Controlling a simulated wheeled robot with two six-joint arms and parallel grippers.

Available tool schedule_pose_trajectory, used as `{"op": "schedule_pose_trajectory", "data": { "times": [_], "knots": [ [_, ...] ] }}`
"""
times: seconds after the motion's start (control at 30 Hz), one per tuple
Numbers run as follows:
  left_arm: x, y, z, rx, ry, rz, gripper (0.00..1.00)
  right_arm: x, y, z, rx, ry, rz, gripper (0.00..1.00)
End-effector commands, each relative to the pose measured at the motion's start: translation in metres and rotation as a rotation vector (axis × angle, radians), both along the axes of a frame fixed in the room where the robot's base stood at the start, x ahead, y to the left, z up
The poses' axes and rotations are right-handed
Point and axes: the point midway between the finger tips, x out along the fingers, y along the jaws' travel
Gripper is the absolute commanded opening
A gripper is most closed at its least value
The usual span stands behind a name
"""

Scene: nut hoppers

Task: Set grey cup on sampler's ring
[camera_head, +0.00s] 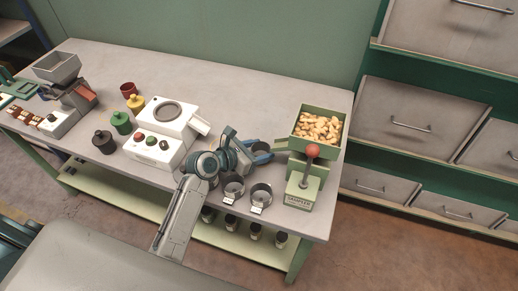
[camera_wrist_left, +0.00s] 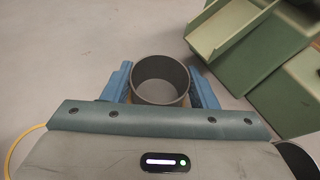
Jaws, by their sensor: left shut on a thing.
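The grey cup (camera_wrist_left: 160,78) is upright and open at the top, between the blue fingers of my left gripper (camera_wrist_left: 160,85), which is shut on it. In the head view my left gripper (camera_head: 261,153) is over the table, just left of the sampler. My right gripper is out of view.
Two dark cups with white labels (camera_head: 233,187) (camera_head: 261,196) stand near the table's front edge. A white machine (camera_head: 165,133) and several coloured pots are to the left. Bare tabletop (camera_wrist_left: 90,40) lies left of the held cup. Drawers (camera_head: 410,122) stand at the right.

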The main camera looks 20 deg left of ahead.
Motion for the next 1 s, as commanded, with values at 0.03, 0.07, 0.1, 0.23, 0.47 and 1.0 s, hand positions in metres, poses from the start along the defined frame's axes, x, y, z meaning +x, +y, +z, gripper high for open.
{"op": "schedule_pose_trajectory", "data": {
  "times": [0.03,0.07,0.1,0.23,0.47,1.0],
  "knots": [
    [0.000,0.000,0.000,0.000,0.000,0.000,0.31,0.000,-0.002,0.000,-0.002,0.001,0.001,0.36],
    [0.000,0.000,0.000,0.000,0.000,0.000,0.31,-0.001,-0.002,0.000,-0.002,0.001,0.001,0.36],
    [0.000,0.000,0.000,0.000,0.000,0.000,0.31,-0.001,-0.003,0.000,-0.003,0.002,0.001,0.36],
    [0.000,0.000,-0.003,0.000,0.001,0.000,0.31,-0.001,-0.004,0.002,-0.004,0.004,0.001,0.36],
    [0.000,0.000,-0.002,0.000,0.000,0.000,0.74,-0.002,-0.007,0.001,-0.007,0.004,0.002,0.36],
    [-0.040,0.030,0.019,0.007,0.000,-0.001,0.74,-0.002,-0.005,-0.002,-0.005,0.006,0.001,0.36]
  ]
}}
